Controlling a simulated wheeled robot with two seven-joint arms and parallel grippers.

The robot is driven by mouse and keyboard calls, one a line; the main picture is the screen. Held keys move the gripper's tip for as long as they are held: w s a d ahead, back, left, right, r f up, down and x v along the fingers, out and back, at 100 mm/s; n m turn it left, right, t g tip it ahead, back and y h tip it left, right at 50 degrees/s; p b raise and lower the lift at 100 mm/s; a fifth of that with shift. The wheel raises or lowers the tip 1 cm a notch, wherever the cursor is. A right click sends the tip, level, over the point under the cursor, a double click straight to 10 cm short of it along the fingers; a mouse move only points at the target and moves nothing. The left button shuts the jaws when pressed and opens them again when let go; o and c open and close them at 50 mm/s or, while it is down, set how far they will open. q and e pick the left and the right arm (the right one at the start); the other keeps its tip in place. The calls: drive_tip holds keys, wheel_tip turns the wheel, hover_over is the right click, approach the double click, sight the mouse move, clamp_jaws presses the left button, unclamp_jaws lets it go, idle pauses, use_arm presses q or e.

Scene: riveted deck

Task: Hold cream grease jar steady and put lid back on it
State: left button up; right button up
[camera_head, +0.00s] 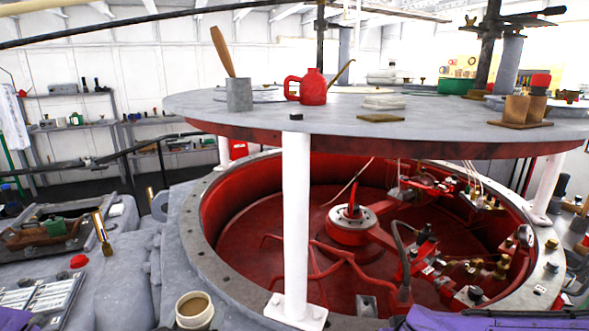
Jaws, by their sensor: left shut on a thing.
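The cream grease jar (195,311) is at the bottom edge, left of centre. It is upright and its mouth is uncovered, with tan-brown grease inside. The frame cuts off its lower part. My left gripper is shut on the jar low down, but its fingers are mostly hidden at the bottom edge. A purple part of my left arm shows in the bottom left corner. I cannot make out the jar's lid for certain. My right gripper does not show; only purple parts of my own body show at the bottom right.
A large round grey table (400,115) on white legs stands over a red flanged pit (240,230). A red jug (312,88) and a grey cup with a wooden handle (239,94) stand on it. A red cap-like piece (79,261) lies on the left deck near a metal grid (38,294).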

use_arm(q)
drive_tip(key=s+d+f+m+g+h, duration=0.2)
drive_tip(key=s+d+f+m+h, duration=0.1)
drive_tip(key=d, duration=0.4)
drive_tip(key=s+d+f+m+g+h, duration=0.2)
drive_tip(key=s+d+f+m+h, duration=0.1)
drive_tip(key=d+f+m+h, duration=0.2)
wheel_tip(320, 180, down, 3)
drive_tip(key=d+h, duration=0.2)
drive_tip(key=h, duration=0.1)
drive_tip(key=shift+d+h, duration=0.2)
drive_tip(key=shift+h, duration=0.1)
